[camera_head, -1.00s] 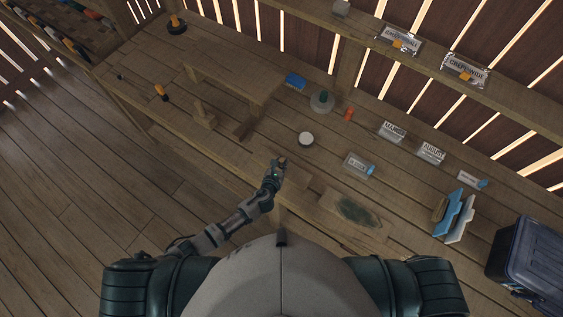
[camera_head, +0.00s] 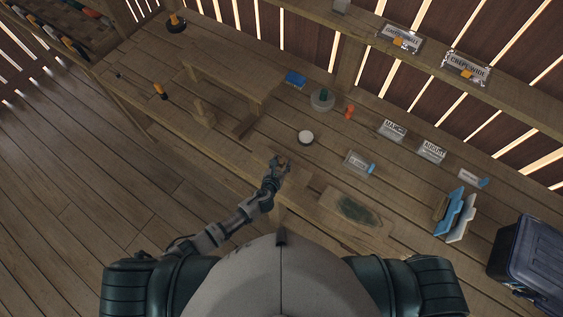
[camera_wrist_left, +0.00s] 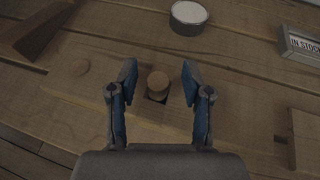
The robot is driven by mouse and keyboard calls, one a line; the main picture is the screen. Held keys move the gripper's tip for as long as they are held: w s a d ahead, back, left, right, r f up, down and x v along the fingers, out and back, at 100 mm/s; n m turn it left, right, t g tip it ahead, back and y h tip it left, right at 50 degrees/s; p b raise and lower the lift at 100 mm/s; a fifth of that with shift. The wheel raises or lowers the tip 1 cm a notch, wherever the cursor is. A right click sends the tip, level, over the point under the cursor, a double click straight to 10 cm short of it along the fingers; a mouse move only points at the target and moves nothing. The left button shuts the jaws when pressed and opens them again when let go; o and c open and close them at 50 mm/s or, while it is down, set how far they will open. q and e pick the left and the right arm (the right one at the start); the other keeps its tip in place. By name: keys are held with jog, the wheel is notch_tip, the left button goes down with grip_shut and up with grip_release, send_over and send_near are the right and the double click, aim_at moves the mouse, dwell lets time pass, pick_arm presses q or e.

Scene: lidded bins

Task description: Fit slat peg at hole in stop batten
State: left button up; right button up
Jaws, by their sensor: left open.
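The slat peg (camera_wrist_left: 158,81) shows in the left wrist view as a round wooden head over a dark square hole (camera_wrist_left: 157,97) in the stop batten (camera_wrist_left: 100,57). Its shaft is hidden under the head, so I cannot tell how deep it sits. My left gripper (camera_wrist_left: 159,85) is open, one finger on each side of the peg head with a visible gap to both. In the head view my left gripper (camera_head: 281,163) is low over the bench's front part, and the peg is too small to make out there. My right gripper is out of view.
A round tin with a white top (camera_head: 306,138) stands just beyond my left gripper. A label holder (camera_head: 358,164) and a board with a dark green patch (camera_head: 356,210) are to the right. A raised wooden stand (camera_head: 232,75) is behind left. A dark lidded bin (camera_head: 530,255) is far right.

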pick_arm(q)
jog(key=shift+a, duration=0.1)
jog(key=v, duration=1.2)
